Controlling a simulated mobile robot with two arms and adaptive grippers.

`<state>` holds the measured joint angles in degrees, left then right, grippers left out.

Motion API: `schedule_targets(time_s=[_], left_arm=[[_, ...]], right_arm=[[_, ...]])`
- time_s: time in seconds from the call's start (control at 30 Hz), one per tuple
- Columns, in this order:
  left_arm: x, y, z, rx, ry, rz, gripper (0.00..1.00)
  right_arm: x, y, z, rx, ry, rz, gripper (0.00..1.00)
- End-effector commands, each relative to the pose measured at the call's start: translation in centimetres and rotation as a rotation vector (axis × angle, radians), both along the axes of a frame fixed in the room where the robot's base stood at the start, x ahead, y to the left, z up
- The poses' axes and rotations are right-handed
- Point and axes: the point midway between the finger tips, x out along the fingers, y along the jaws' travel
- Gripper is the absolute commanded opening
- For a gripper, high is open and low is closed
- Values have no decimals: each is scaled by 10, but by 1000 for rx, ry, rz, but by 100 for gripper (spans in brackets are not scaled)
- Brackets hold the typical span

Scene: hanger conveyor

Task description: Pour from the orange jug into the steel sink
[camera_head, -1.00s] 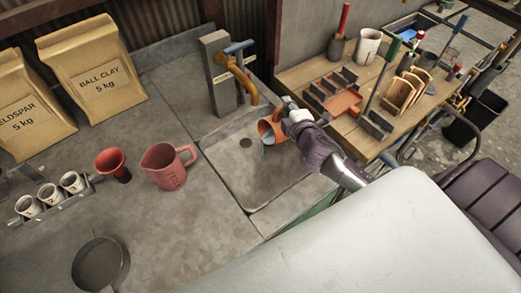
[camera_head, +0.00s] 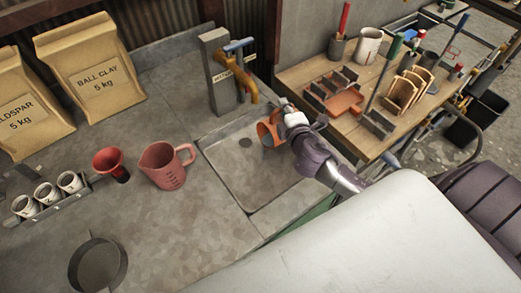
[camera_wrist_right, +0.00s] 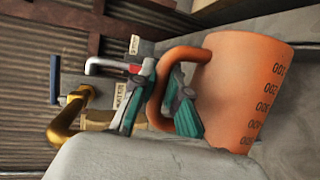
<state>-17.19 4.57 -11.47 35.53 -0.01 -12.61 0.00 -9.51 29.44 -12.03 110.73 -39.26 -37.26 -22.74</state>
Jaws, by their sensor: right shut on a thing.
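The orange jug (camera_head: 267,132) is tilted over the right part of the steel sink (camera_head: 232,180), its mouth turned down to the left. My right gripper (camera_head: 285,112) is shut on its handle. In the right wrist view the orange jug (camera_wrist_right: 240,80) shows dark volume marks, and the fingers of my right gripper (camera_wrist_right: 160,100) close around its handle. No stream of liquid can be made out below the jug. The sink basin is shallow with a dark drain. My left gripper is not in view.
A brass tap (camera_head: 243,83) stands behind the sink. A pink measuring jug (camera_head: 165,167), a red funnel (camera_head: 111,164) and a sieve or pan (camera_head: 97,262) stand on the counter to the left. A wooden bench (camera_head: 310,76) with tools is at the right.

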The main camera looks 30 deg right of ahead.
Motion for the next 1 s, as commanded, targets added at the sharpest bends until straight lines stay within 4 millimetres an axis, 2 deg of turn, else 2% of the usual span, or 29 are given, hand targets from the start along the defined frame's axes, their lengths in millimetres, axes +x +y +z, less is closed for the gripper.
schedule_targets(time_s=[0.5, 1.0], left_arm=[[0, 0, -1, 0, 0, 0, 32], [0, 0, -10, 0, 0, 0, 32]], right_arm=[[0, 0, 0, -6, -2, 0, 0], [-2, 13, -1, -102, -15, 0, 0]])
